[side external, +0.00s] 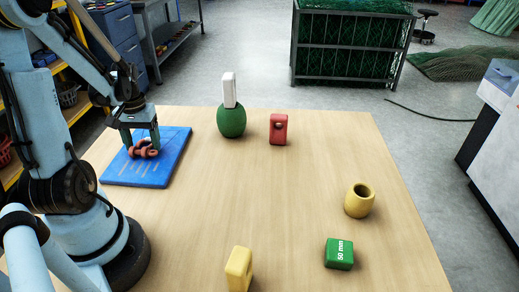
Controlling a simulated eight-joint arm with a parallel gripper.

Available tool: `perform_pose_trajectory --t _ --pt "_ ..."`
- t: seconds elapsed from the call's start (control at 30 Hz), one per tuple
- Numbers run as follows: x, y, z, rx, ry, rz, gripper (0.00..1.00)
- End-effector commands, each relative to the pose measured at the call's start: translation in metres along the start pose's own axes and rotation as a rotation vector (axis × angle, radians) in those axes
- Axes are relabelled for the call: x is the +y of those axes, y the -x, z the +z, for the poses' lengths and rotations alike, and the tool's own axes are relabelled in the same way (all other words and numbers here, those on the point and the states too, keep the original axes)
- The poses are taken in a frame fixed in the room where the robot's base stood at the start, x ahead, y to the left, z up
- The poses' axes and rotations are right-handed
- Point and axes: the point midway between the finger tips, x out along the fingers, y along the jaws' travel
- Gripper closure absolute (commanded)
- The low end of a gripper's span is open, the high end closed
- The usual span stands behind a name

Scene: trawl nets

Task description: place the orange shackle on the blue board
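The orange shackle (144,149) is over the blue board (117,174), at the left of the table in the side external view. I cannot tell whether it rests on the board or hangs just above it. My gripper (142,145) points down over the board. Its two fingers are apart, with the shackle at and between their tips. I cannot tell whether the fingers press on the shackle. Part of the board's left side is close to my arm in the picture.
A green rounded float (231,122) with a white block (229,90) on top stands right of the board. A red block (278,129), yellow ring (359,200), green "50 mm" block (339,254) and yellow block (239,269) stand apart. The table's middle (260,195) is clear.

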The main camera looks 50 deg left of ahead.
Motion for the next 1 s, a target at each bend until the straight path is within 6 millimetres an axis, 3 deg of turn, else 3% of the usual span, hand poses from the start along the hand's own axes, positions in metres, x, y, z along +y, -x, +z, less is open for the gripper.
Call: perform_pose_trajectory --t 0.1,0.53,1.0 --pt "0.000 0.000 0.000 0.000 0.000 0.000 0.13" --pt "0.000 0.009 0.000 0.000 0.000 0.000 0.13" --pt "0.000 0.073 0.000 0.000 0.000 0.000 0.13"
